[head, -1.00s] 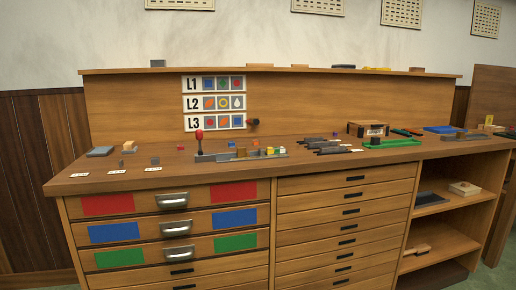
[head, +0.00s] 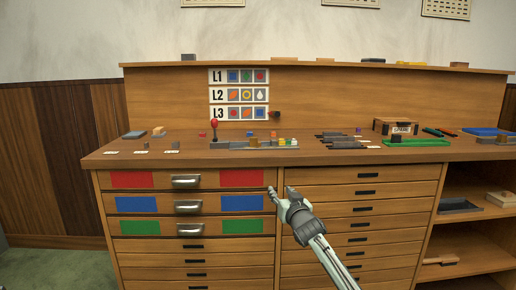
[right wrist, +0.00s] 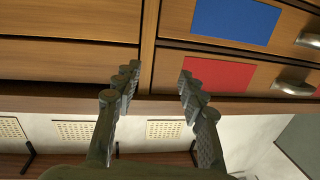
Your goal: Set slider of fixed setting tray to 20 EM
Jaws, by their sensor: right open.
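A long grey tray (head: 239,144) lies on the bench top, left of the middle. A red-knobbed lever (head: 214,128) stands at its left end and several small coloured blocks (head: 285,141) are at its right end. I cannot tell for certain that this is the setting tray, and no slider or scale mark is readable. My right gripper (head: 277,193) is in front of the drawers, below the bench top and apart from the tray. In the right wrist view its fingers (right wrist: 158,75) are spread and empty. My left gripper is not in view.
The bench top (head: 125,158) overhangs drawers with red, blue and green labels and metal handles (head: 187,181). Dark bars (head: 340,141), a box (head: 396,127) and a green tray (head: 416,143) lie to the right. An L1–L3 sign (head: 239,93) hangs behind. Open shelves (head: 470,210) stand right.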

